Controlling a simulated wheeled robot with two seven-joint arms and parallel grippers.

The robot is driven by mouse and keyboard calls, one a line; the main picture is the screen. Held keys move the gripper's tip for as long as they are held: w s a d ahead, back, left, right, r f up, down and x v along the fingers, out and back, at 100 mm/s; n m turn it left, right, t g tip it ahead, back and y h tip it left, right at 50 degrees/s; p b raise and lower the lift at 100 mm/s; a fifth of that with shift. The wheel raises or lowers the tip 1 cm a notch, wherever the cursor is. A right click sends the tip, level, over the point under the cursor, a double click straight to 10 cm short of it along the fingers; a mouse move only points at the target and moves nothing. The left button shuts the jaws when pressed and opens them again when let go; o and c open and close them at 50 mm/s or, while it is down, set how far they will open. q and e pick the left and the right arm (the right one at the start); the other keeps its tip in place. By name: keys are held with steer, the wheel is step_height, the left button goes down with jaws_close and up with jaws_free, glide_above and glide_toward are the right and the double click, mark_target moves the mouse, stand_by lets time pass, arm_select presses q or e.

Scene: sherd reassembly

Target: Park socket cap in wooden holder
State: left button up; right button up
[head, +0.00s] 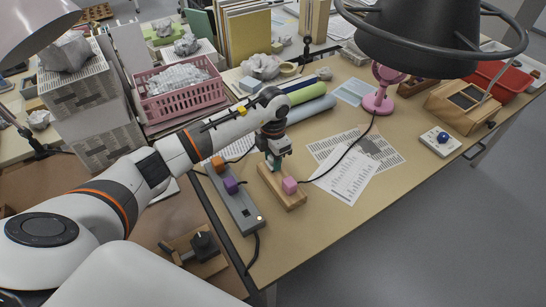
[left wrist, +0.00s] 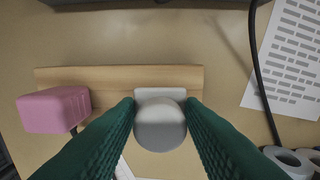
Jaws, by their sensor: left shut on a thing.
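My left gripper (head: 274,163) reaches down over the wooden holder (head: 285,196). In the left wrist view, its green fingers (left wrist: 160,118) are shut on the socket cap (left wrist: 160,127), which has a pale grey round knob and a white square plate. The cap overlaps the front edge of the wooden holder (left wrist: 110,76) in that view; I cannot tell whether they touch. A pink plug (head: 290,185) sits at the holder's near end, and it also shows in the left wrist view (left wrist: 55,109). My right gripper is not in view.
A grey power strip (head: 240,209) with an orange plug (head: 218,162) and a purple plug (head: 231,185) lies left of the holder. A black cable (head: 345,152) runs across printed sheets (head: 350,178) towards a pink fan (head: 381,88). The near tabletop (head: 330,225) is clear.

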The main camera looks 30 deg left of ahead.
arm_select(q)
steer(key=shift+f+b, duration=0.7)
steer(key=shift+f, duration=0.25)
stand_by(0.5)
steer(key=o, duration=1.4)
steer(key=shift+o, duration=0.2)
steer(key=shift+r, duration=0.1)
steer(key=shift+r+p, duration=2.75)
steer(key=shift+r, duration=1.2)
